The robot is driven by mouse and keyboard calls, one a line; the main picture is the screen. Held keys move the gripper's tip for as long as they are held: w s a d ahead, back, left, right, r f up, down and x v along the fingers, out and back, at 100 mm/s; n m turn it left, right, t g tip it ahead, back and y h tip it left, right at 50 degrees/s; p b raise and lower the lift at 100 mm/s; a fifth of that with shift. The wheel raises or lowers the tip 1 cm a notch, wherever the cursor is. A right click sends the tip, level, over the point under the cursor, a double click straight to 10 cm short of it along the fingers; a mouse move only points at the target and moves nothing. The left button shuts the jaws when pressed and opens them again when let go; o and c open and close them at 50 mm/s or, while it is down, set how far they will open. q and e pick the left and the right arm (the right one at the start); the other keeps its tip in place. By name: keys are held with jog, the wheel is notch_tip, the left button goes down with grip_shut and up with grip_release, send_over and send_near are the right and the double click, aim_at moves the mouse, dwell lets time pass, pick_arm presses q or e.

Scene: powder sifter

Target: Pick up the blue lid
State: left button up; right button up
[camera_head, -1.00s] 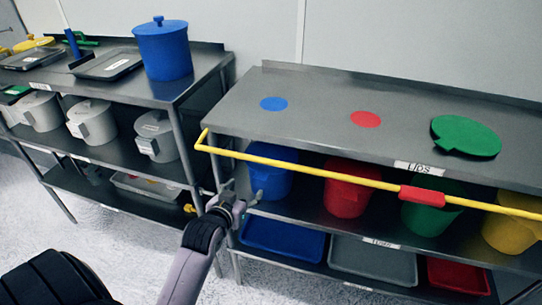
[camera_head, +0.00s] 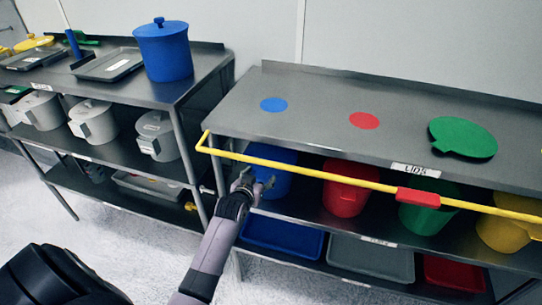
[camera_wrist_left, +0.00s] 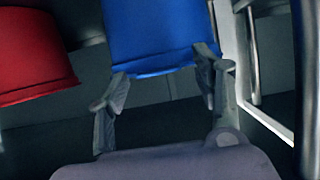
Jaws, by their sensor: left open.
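The blue lid (camera_head: 160,25), with a small knob, sits on a blue pot (camera_head: 167,56) on top of the left shelf unit. My left gripper (camera_head: 250,180) is low at the right shelf unit, well below and right of the lid. It is open, in front of the blue bucket (camera_head: 278,172) on the middle shelf. In the left wrist view, the bucket (camera_wrist_left: 155,35) shows beyond and between the spread fingers (camera_wrist_left: 163,80). I cannot tell whether they touch it. My right gripper is out of view.
A yellow rail (camera_head: 300,169) with a red sleeve runs along the right unit's front. A green lid (camera_head: 463,138) and blue (camera_head: 273,104) and red (camera_head: 364,120) discs are on its top. A grey tray (camera_head: 108,65) lies left of the blue pot.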

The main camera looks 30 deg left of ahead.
pick_arm(q)
jog(key=c, duration=1.2)
